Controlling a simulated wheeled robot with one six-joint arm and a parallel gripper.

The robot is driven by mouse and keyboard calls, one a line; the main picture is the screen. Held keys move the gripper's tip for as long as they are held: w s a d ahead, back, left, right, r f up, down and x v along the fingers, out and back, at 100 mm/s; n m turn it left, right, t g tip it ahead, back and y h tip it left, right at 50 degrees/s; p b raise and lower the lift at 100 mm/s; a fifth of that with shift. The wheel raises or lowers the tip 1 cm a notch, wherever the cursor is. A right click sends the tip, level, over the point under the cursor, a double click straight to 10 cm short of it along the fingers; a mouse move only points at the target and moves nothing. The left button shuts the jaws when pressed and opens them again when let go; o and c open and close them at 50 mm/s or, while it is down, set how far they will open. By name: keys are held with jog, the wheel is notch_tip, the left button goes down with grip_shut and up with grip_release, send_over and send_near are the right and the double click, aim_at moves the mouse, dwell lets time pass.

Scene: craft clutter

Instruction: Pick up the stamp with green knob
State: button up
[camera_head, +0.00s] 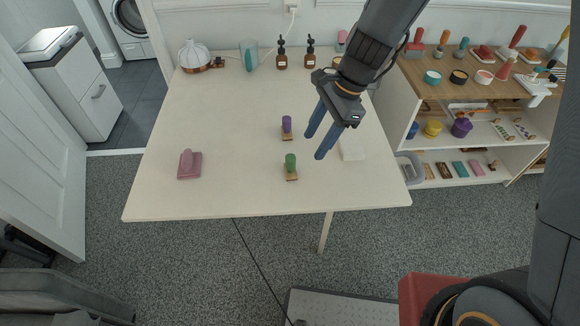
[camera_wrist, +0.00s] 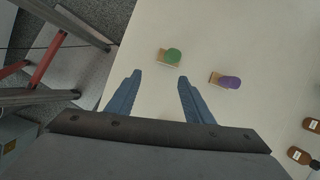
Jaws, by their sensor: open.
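The stamp with green knob (camera_head: 290,161) stands on the table near its front edge, its wooden base under the knob. It also shows in the wrist view (camera_wrist: 172,56), beyond my fingertips. A similar stamp with a purple knob (camera_head: 286,126) stands farther back; the wrist view shows it to the right of the green one (camera_wrist: 229,81). My gripper (camera_head: 316,146) is open and empty, above the table to the right of both stamps in the head view. In the wrist view my gripper (camera_wrist: 158,78) has its fingers spread wide, with neither stamp between them.
A white block (camera_head: 352,146) lies to the right of my gripper. The table's middle left is clear.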

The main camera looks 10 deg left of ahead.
jog(key=m, duration=0.2)
send_over(291, 157)
jog(key=d, duration=0.2)
notch_tip(291, 157, down, 3)
jog(key=shift+w+y, duration=0.15)
jog(key=shift+y, duration=0.25)
jog(key=shift+p+x, duration=0.7)
jog(key=shift+x, duration=2.35)
jog(key=shift+w, duration=0.1)
jog(key=c, duration=1.1)
jog(key=shift+d+r, duration=0.1)
